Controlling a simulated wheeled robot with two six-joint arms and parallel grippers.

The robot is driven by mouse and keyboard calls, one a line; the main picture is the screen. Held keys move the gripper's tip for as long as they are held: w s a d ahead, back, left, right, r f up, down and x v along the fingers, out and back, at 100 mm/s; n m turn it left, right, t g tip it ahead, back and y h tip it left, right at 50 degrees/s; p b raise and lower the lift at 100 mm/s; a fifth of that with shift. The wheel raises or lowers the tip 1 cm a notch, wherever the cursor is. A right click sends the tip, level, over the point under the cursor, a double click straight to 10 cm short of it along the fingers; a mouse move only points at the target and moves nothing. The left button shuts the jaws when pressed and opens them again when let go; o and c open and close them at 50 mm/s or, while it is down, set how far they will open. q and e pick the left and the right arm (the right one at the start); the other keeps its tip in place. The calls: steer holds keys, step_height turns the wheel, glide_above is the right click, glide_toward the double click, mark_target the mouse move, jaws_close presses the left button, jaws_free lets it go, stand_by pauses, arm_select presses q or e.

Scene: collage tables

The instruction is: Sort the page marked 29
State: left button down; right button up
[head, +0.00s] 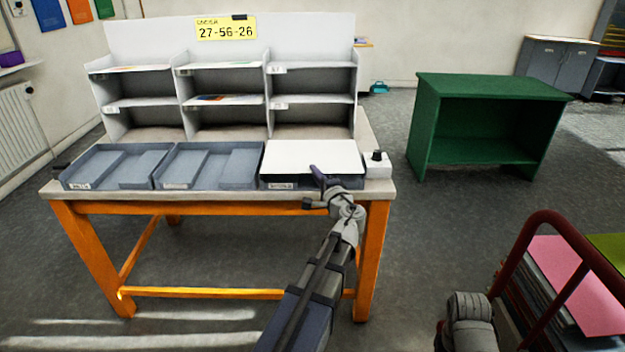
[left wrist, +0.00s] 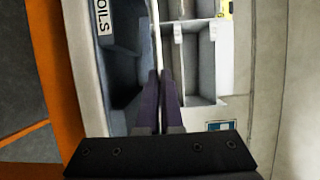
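A white page (head: 312,157) lies flat across the top of the right-hand grey tray (head: 285,184); no number on it is readable. My left gripper (head: 318,183) is at the page's front edge. In the left wrist view its two purple fingers (left wrist: 159,76) close together on a thin white sheet seen edge-on. A tray labelled "OILS" shows beside them. A white shelf unit (head: 223,85) with several compartments stands behind the trays, with coloured sheets in some. A yellow sign (head: 226,28) above it reads 27-56-26. My right gripper is not in view.
Two more grey trays (head: 118,146) (head: 208,147) stand at left on the orange-legged table (head: 225,194). A small white box with a black knob (head: 378,164) is at the right end. A green cabinet (head: 490,90) stands at right. A red-framed cart (head: 553,222) with stacked sheets is lower right.

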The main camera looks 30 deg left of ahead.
mark_target(315, 188)
arm_select(q)
steer(key=w, duration=0.1)
steer(key=w+a, duration=0.1)
steer(key=shift+w+a, duration=0.25)
steer(key=shift+w, duration=0.1)
steer(key=f+b, duration=0.5)
steer(key=shift+w+a+f, duration=0.15)
steer(key=shift+w+a, duration=0.1)
steer(key=shift+w, duration=0.05)
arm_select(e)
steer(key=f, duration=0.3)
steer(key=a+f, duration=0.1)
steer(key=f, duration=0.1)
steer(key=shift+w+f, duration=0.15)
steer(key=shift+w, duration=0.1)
arm_select(q)
steer(key=c, duration=1.5)
jaws_free()
steer(key=o, duration=0.5)
steer(key=v, duration=0.7)
steer(key=shift+s+d, duration=0.25)
steer(key=shift+s, duration=0.05)
